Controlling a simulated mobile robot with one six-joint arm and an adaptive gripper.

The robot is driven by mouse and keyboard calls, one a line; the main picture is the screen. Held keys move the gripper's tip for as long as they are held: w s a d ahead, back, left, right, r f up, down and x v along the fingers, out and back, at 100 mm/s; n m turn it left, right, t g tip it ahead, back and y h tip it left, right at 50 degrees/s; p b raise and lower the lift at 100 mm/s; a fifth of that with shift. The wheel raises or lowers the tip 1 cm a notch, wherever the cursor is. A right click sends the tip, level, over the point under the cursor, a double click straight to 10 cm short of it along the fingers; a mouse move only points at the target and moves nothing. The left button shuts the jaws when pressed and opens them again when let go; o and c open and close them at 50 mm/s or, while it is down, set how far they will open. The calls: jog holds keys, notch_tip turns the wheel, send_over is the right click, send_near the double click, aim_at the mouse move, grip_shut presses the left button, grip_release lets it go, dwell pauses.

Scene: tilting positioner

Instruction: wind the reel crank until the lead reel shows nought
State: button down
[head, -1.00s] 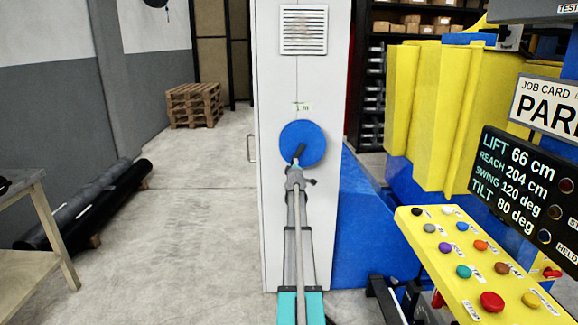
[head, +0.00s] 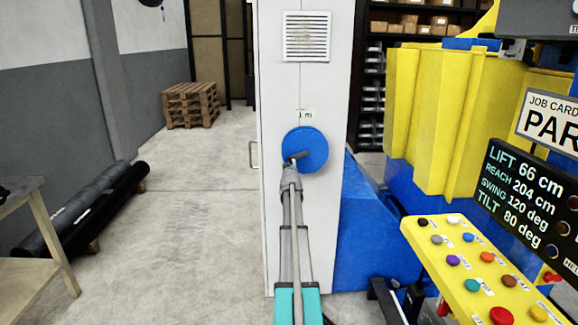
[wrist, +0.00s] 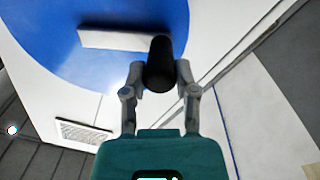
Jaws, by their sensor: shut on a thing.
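The blue round reel (head: 313,148) is mounted on the front of a white cabinet, below a small label reading "1 m" (head: 306,114). In the wrist view the blue disc (wrist: 60,40) fills the upper left, and the black crank handle (wrist: 159,62) stands between the fingers. My gripper (wrist: 160,80) is shut on this handle. In the head view my gripper (head: 291,168) reaches the reel's left side and hides part of the handle.
The white cabinet (head: 285,220) has a vent (head: 306,36) above the reel and a door handle at left. A yellow button panel (head: 470,270) and a black display (head: 530,205) stand at right, by the blue and yellow machine.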

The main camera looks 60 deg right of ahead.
jog(key=shift+s+d, duration=0.1)
jog(key=shift+d, duration=0.1)
jog(key=shift+c, duration=1.9)
grip_release()
jog(key=shift+a, duration=0.1)
jog(key=shift+s+a, duration=0.1)
jog(key=shift+a, duration=0.05)
jog(key=v, duration=0.7)
jog(key=shift+s, duration=0.1)
